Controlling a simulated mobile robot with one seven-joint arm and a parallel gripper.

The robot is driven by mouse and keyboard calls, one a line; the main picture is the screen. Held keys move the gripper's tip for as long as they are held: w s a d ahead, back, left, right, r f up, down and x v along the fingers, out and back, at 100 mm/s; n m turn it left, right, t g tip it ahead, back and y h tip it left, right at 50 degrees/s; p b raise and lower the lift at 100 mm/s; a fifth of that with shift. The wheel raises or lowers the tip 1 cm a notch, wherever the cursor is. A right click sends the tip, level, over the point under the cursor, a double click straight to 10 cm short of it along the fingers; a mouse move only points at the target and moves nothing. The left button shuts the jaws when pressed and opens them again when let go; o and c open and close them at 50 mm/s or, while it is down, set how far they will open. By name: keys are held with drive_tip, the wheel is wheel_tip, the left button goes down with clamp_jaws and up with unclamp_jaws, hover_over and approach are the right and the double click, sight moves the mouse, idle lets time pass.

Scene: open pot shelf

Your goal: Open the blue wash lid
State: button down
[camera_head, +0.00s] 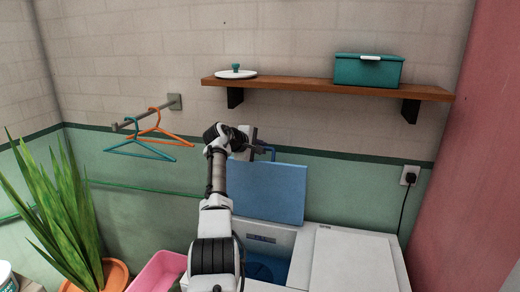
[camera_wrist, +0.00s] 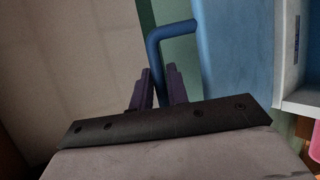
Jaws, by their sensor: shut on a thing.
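The blue wash lid (camera_head: 268,193) stands raised, close to upright, at the back of the left side of the white washing machine (camera_head: 355,262). Its blue handle (camera_head: 271,151) sticks out at the lid's top edge. My gripper (camera_head: 258,150) is at this handle, and my arm reaches up in front of the lid's left part. In the wrist view my gripper (camera_wrist: 162,88) has its fingers shut around the bar of the blue handle (camera_wrist: 172,32). The lid (camera_wrist: 238,50) fills the upper right there. Below the lid, the open wash tub (camera_head: 268,268) shows blue inside, partly hidden by my arm.
A wooden shelf (camera_head: 300,84) above holds a white pot lid (camera_head: 236,73) and a teal box (camera_head: 368,72). Two hangers (camera_head: 150,140) hang on a rod at left. A plant (camera_head: 65,205) and pink basin (camera_head: 158,272) stand lower left. An outlet (camera_head: 410,175) is at right.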

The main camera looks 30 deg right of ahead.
drive_tip(key=shift+w+d, duration=0.3)
drive_tip(key=shift+d, duration=0.05)
idle(0.3)
drive_tip(key=c, duration=1.7)
unclamp_jaws()
drive_tip(key=shift+c, duration=0.2)
drive_tip(key=shift+a, duration=0.15)
drive_tip(key=b+v, duration=0.6)
drive_tip(key=v, duration=0.7)
drive_tip(key=shift+r, duration=0.5)
drive_tip(key=shift+a, duration=0.15)
